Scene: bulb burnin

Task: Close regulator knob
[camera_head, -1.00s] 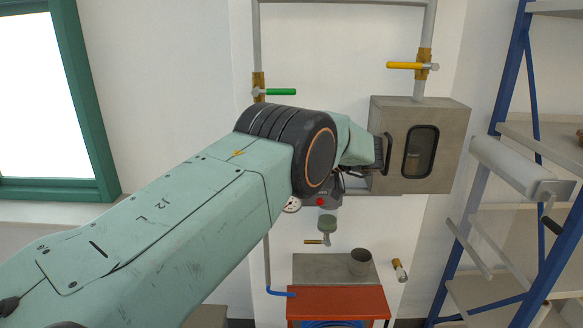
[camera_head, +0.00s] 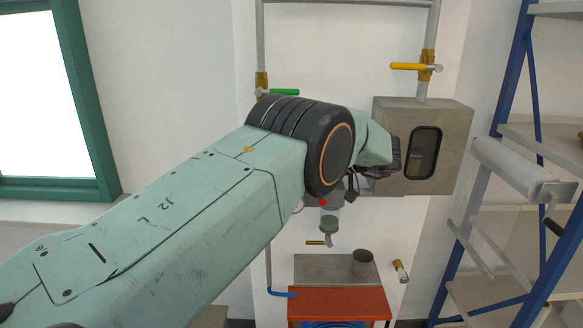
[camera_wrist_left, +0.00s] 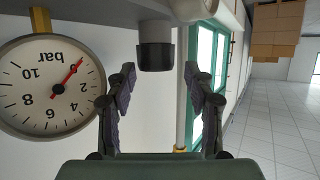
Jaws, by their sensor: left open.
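A dark, cylindrical knob (camera_wrist_left: 155,55) with a grey upper part hangs from a grey body at the top middle of the left wrist view; I take it as the regulator knob. My left gripper (camera_wrist_left: 163,85) is open, with one finger on each side below the knob. The knob lies between the finger lines in the picture, and I see no grip on it. A round bar gauge (camera_wrist_left: 50,88) with a red needle sits left of the fingers. In the head view, my left arm hides the knob. My right gripper is not in view.
A grey cabinet (camera_head: 452,140) with a dark window is right of my wrist. Green (camera_head: 284,92) and yellow (camera_head: 405,67) valve handles are on the pipes above. A small valve (camera_head: 328,228) and an orange box (camera_head: 340,303) are below. A blue-framed rack (camera_head: 507,80) stands right.

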